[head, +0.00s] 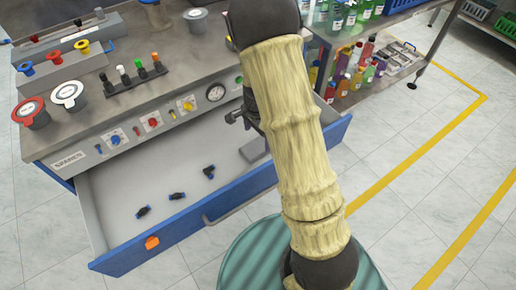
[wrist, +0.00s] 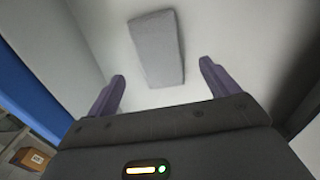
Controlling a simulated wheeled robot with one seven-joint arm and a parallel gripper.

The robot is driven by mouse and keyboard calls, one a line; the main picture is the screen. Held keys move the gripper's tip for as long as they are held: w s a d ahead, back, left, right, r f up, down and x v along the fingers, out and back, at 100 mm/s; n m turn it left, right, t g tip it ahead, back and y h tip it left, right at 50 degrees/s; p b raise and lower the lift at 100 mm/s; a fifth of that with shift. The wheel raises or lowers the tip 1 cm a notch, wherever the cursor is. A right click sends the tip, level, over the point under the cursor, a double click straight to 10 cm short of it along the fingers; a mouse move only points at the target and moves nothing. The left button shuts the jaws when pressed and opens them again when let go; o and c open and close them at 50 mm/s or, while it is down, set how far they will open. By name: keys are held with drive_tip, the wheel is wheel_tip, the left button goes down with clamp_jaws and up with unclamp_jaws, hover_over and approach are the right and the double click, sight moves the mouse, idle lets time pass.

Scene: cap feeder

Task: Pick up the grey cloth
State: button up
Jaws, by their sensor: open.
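The grey cloth (wrist: 157,48) lies as a flat, folded rectangle on the pale floor of the open drawer. In the head view part of the cloth (head: 253,151) shows at the drawer's right end, partly hidden by my arm. My gripper (wrist: 162,70) is open and empty in the wrist view. Its two purple fingers are spread wider than the cloth, which lies ahead of and between the fingertips. In the head view my gripper (head: 240,117) is mostly hidden behind my arm, above the drawer's right part.
The blue-fronted drawer (head: 215,213) is pulled out below the grey bench, with walls close around my gripper. Several small dark-blue fittings (head: 174,196) lie in its left and middle part. A shelf of bottles (head: 352,75) stands to the right.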

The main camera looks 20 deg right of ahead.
sight(258, 146)
drive_tip(key=shift+f, duration=0.1)
wheel_tip(258, 146, down, 5)
drive_tip(key=shift+f+b, duration=0.1)
drive_tip(key=shift+b, duration=0.9)
drive_tip(key=c, duration=1.1)
